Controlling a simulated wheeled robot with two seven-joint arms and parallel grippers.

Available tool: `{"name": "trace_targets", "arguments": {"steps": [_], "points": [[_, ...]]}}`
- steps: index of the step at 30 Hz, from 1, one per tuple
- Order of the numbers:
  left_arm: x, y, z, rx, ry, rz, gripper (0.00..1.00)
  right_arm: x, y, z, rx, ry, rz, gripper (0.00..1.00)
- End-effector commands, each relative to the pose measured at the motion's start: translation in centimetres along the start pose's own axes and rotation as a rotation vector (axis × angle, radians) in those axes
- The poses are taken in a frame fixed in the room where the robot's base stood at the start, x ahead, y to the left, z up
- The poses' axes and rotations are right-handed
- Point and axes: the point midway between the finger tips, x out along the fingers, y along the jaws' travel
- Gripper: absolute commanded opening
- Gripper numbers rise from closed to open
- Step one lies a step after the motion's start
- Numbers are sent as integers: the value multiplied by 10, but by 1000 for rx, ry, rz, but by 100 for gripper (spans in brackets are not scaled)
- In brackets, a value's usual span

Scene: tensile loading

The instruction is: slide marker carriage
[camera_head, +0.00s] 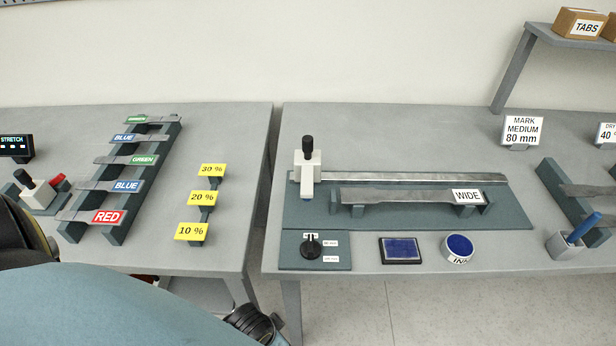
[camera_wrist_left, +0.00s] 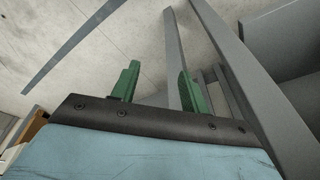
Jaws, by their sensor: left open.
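In the head view the marker carriage (camera_head: 307,166), a white block with a black knob on top, stands at the left end of the metal rail (camera_head: 415,178) on the right table. A grey specimen (camera_head: 395,195) with a "WIDE" tag (camera_head: 467,196) lies on supports in front of the rail, on the blue-grey base plate (camera_head: 510,220). My left gripper shows only in the left wrist view (camera_wrist_left: 158,88). Its two green fingers are apart with nothing between them, over the floor and grey table legs. My left arm fills the lower left of the head view. My right gripper is not in view.
A black dial (camera_head: 312,247), a blue ink pad (camera_head: 401,250) and a round ink tin (camera_head: 457,248) sit along the front edge. A "MARK MEDIUM 80 mm" sign (camera_head: 522,131) stands behind. The left table holds a rack of tagged specimens (camera_head: 117,235) and yellow percent signs (camera_head: 203,198). A gap separates the tables.

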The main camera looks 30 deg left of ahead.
Motion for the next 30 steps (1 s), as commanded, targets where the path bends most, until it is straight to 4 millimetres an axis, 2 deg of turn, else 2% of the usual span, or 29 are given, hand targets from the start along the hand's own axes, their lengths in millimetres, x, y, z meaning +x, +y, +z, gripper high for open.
{"name": "trace_targets", "arguments": {"steps": [1,6,13,16,26,30], "points": [[-26,-3,-14,1,17,-5,45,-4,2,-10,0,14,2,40],[-88,-8,-39,2,43,-16,45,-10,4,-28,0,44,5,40],[-153,-15,-55,14,72,-35,45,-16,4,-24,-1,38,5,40],[-181,-30,-68,119,104,-113,45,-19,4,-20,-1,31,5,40],[-189,-92,-122,731,130,-550,45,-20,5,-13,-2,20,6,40],[-198,-120,-157,1092,78,-816,45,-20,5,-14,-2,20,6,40]]}}
